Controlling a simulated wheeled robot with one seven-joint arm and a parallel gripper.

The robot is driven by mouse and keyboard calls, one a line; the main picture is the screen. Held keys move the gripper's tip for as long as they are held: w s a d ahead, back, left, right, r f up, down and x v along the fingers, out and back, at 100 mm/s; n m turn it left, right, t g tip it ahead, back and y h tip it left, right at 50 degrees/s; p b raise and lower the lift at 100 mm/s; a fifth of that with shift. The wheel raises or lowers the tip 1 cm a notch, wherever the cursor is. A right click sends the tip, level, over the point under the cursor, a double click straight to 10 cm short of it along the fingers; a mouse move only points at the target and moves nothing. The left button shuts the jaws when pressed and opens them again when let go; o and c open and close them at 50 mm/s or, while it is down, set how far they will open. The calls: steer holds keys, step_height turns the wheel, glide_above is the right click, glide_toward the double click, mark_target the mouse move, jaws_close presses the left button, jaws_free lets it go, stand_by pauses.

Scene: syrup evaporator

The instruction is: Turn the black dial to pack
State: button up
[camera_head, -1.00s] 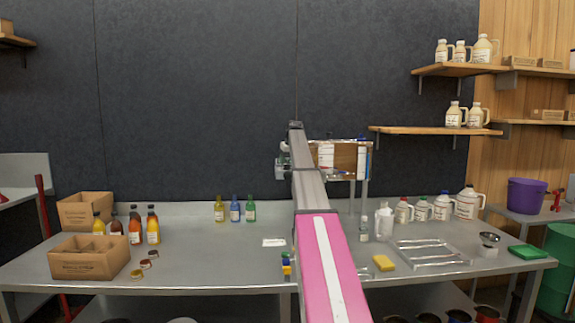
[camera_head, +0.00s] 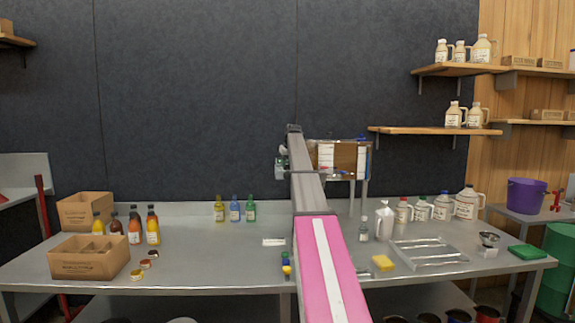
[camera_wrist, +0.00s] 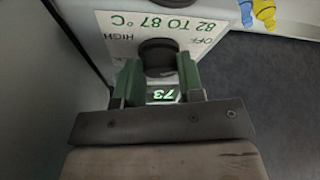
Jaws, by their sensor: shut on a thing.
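The black dial (camera_wrist: 158,56) sits on a white panel (camera_wrist: 185,27) in the wrist view. The panel text reads upside down: "82 TO 87 °C", "OFF" and "HIGH"; other labels are hidden. My gripper (camera_wrist: 160,82) has its two green fingers on either side of the dial, shut on it. The dial's pointer cannot be made out. In the head view my arm covers the dial and gripper.
The steel table (camera_head: 200,270) carries an open cardboard box (camera_head: 88,262), sauce bottles (camera_head: 152,228), white jugs (camera_head: 421,208) and a yellow sponge (camera_head: 383,263). A clipboard-like board (camera_head: 345,158) stands beside my arm. Yellow and blue shapes (camera_wrist: 264,10) show at the wrist view's top right.

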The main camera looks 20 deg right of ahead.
steer(key=m+h, duration=0.1)
steer(key=m, duration=0.2)
steer(key=m+h, duration=0.1)
steer(key=m, duration=0.2)
steer(key=shift+a+g+h, duration=0.2)
steer(key=shift+g+h, duration=0.1)
steer(key=m, duration=0.3)
steer(key=m+g+h, duration=0.1)
steer(key=m, duration=0.1)
steer(key=shift+w+a+m+h, duration=0.1)
steer(key=shift+w+m+h, duration=0.1)
steer(key=shift+m+h, duration=0.15)
steer(key=m+g, duration=0.1)
steer(key=m, duration=0.1)
steer(key=m+g, duration=0.1)
steer(key=m, duration=0.2)
steer(key=shift+w+a+m+h, duration=0.1)
steer(key=shift+w+m+h, duration=0.1)
steer(key=shift+m+h, duration=0.15)
steer(key=m+g, duration=0.1)
steer(key=m, duration=0.1)
steer(key=m+g, duration=0.1)
steer(key=m, duration=0.2)
steer(key=shift+w+m+g, duration=0.1)
steer(key=shift+m+g, duration=0.2)
steer(key=shift+m, duration=0.3)
steer(key=o, duration=0.9)
